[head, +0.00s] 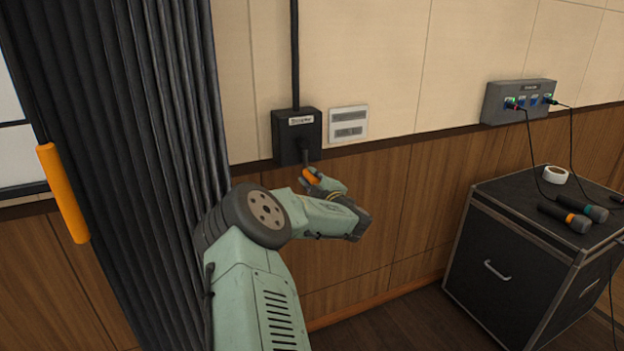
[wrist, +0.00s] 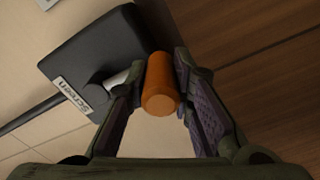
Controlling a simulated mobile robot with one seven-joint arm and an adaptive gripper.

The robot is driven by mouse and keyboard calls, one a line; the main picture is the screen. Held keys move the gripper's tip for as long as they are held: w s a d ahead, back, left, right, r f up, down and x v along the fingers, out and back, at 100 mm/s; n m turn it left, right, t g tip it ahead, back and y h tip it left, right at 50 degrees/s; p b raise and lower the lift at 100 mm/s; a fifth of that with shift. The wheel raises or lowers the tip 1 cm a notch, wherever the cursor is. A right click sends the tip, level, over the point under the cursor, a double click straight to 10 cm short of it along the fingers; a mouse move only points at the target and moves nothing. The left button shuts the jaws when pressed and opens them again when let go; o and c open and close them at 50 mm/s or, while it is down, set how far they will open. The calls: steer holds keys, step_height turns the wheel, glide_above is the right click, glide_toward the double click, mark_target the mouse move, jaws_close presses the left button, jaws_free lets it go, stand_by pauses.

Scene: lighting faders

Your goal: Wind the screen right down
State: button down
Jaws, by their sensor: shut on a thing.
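The black screen winder box (head: 290,132), labelled "Screen", is fixed to the wall; in the wrist view (wrist: 85,55) it sits at the upper left. A crank with an orange handle (head: 312,176) comes out of it. In the wrist view the orange handle (wrist: 161,85) lies between the two fingers, with the pale crank shaft beside it. My gripper (head: 322,183) is shut on this handle, just below the box. The fingers (wrist: 163,95) touch it on both sides. The screen itself cannot be made out.
A white wall plate (head: 348,124) is beside the box. A black flight case (head: 530,250) bearing microphones and white tape stands at the right, below a grey socket panel (head: 518,102).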

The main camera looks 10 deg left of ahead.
steer(key=shift+f, duration=0.25)
steer(key=c, duration=1.8)
jaws_free()
steer(key=shift+c, duration=0.2)
steer(key=o, duration=0.4)
steer(key=shift+r, duration=0.15)
steer(key=shift+o, duration=0.2)
steer(key=shift+s, duration=0.1)
steer(key=v, duration=1.2)
